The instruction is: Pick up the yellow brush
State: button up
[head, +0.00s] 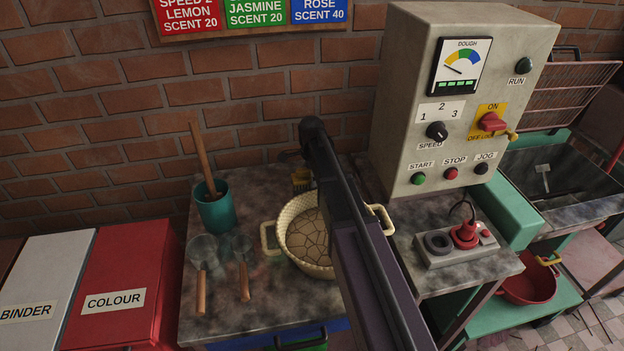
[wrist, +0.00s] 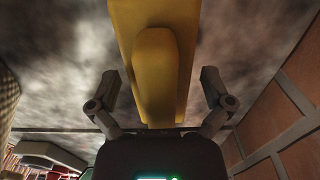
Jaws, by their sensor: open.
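The yellow brush (head: 300,180) lies on the grey stone-topped table (head: 215,319), just behind the cream basket. My arm hides part of it in the head view. In the wrist view the yellow brush (wrist: 155,60) is large, with a raised narrower block along its middle. My gripper (wrist: 160,80) is open, with one finger on each side of the brush. Gaps show between the fingers and the brush. In the head view my gripper is mostly hidden by my arm.
The cream basket (head: 270,238) holds a cracked brown mass. A teal cup (head: 216,212) with a wooden stick and two wooden-handled scoops (head: 244,266) are at left. A control box (head: 455,100) stands at right. A brick wall (head: 110,130) rises close behind the brush.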

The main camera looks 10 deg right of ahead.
jog(key=c, duration=1.1)
jog(key=shift+c, duration=0.2)
jog(key=shift+r, duration=0.2)
notch_tip(320, 180, up, 10)
jog(key=p, duration=1)
jog(key=shift+f, duration=0.2)
